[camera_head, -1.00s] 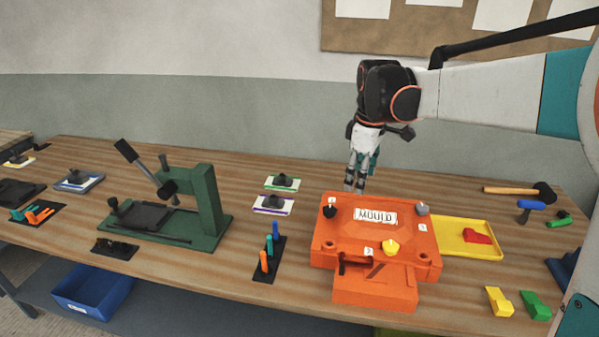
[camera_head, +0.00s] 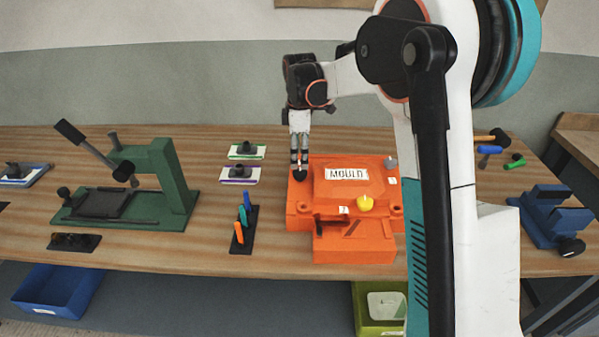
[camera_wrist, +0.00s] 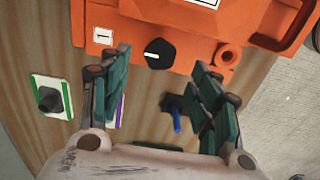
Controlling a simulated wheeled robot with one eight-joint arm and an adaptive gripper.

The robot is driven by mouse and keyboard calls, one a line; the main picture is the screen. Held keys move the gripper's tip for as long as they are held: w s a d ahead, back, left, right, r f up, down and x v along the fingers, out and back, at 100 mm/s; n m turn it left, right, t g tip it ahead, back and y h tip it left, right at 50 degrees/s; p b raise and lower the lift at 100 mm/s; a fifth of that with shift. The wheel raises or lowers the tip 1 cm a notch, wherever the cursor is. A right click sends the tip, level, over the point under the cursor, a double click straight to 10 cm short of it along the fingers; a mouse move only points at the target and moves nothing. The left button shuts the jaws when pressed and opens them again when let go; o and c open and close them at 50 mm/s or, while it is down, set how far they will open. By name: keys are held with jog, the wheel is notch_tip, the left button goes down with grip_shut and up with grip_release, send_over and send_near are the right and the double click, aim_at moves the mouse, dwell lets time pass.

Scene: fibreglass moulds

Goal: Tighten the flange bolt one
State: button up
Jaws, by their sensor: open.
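The orange mould (camera_head: 345,219) lies on the wooden bench with a white MOULD label on top. Flange bolt one, a black knob (camera_head: 300,175), sits at its far-left corner. In the wrist view the bolt (camera_wrist: 158,53) shows a white pointer line, beside a tag marked 1 (camera_wrist: 103,36). My gripper (camera_head: 299,164) points down directly over this corner. In the wrist view my gripper (camera_wrist: 163,66) is open, with one finger on each side of the bolt's direction and a gap to each. Whether the fingertips are level with the knob I cannot tell.
A stand of coloured pegs (camera_head: 243,229) and a green press (camera_head: 160,170) are left of the mould.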

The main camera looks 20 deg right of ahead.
aim_at(300, 172)
jog(key=shift+f+b, duration=0.75)
jog(key=shift+f, duration=2.05)
jog(key=shift+c, duration=0.2)
jog(key=c, duration=1)
